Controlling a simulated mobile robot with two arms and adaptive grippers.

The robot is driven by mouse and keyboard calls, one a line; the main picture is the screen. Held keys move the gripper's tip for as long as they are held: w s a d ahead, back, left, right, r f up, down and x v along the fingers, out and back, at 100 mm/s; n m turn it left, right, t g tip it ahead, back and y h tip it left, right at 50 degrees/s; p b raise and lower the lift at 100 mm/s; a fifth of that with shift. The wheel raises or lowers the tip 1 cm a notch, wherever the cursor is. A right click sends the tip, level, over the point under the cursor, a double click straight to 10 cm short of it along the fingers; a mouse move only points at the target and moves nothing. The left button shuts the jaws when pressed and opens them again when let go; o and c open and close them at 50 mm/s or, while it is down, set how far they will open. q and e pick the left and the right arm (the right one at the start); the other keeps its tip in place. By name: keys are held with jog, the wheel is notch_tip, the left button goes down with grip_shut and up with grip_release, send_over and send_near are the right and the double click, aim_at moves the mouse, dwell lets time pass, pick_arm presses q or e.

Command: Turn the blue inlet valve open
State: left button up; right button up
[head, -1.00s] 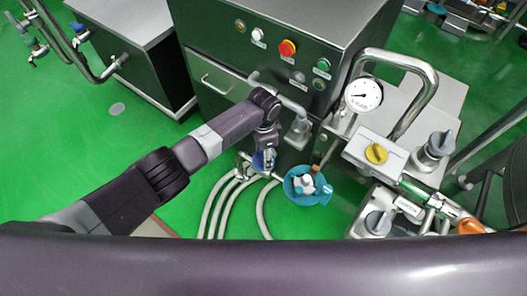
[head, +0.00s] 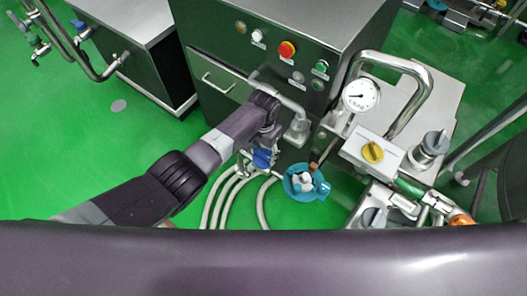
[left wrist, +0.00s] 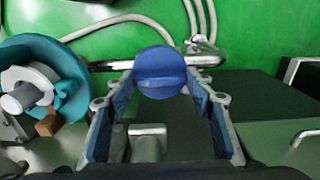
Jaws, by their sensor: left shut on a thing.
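The blue inlet valve handle (head: 262,159) sits low in front of the steel cabinet, beside the teal round fitting. In the left wrist view the blue handle (left wrist: 160,73) is a round knob with a raised ridge across it, between my fingertips. My left gripper (head: 266,148) reaches down to it from above and is shut on it. In the left wrist view its two blue-padded fingers (left wrist: 160,86) stand on either side of the knob. The valve body under the handle is mostly hidden. My right gripper is not in view.
A teal round fitting (head: 300,185) is close on the right. Pale hoses (head: 226,200) run along the green floor (head: 60,170). A pressure gauge (head: 361,95), bent steel pipe (head: 420,75) and yellow knob (head: 372,151) stand to the right. The cabinet (head: 300,30) is behind.

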aim_at(264, 154)
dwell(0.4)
pick_arm(q)
jog(key=o, duration=1.2)
jog(key=shift+c, duration=0.2)
notch_tip(264, 154, up, 12)
